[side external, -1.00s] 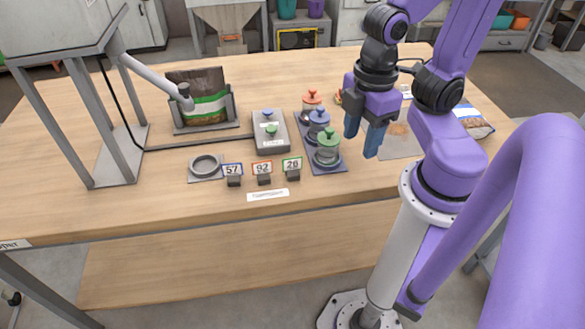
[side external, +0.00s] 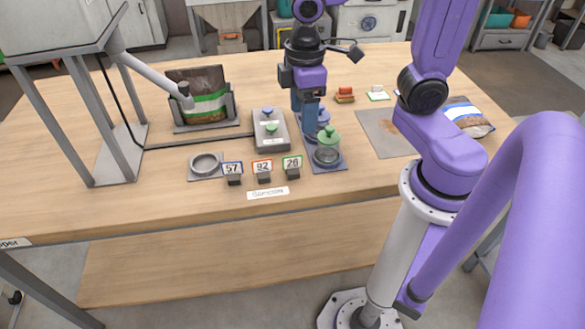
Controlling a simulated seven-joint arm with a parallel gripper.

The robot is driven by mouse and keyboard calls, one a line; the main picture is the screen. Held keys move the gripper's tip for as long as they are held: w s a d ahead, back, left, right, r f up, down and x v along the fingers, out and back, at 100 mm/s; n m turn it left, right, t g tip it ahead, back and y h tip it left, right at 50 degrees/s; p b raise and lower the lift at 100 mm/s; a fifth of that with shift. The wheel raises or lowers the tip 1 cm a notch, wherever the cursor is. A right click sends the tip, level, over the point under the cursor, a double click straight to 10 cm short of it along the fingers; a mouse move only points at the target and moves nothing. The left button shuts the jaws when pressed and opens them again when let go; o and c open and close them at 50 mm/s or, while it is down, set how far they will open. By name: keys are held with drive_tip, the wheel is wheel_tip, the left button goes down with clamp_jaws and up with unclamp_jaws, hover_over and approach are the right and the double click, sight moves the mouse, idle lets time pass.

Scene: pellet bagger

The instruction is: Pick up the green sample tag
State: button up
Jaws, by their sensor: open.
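The green sample tag (side external: 291,163) is a small card with a green border reading 26. It stands upright in a dark block at the right end of a row, beside an orange-bordered tag reading 92 (side external: 262,168) and a blue-bordered tag reading 57 (side external: 232,169). My gripper (side external: 308,128) points down, open, behind and slightly right of the green tag. It is at the rack of lidded jars and hides part of it. Whether its fingers touch a jar I cannot tell.
A green-lidded jar (side external: 327,148) stands in the rack (side external: 330,168), right of the tag. A blue-lidded jar (side external: 323,116) is partly hidden beside my gripper. The table in front is clear except for a white label (side external: 267,193).

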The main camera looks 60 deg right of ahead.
drive_tip(key=w, duration=0.3)
approach(293, 156)
drive_tip(key=shift+m, duration=0.4)
drive_tip(key=f, duration=0.7)
drive_tip(key=shift+a, duration=0.2)
drive_tip(key=shift+d+f, duration=0.2)
drive_tip(key=shift+f, duration=2.3)
clamp_jaws()
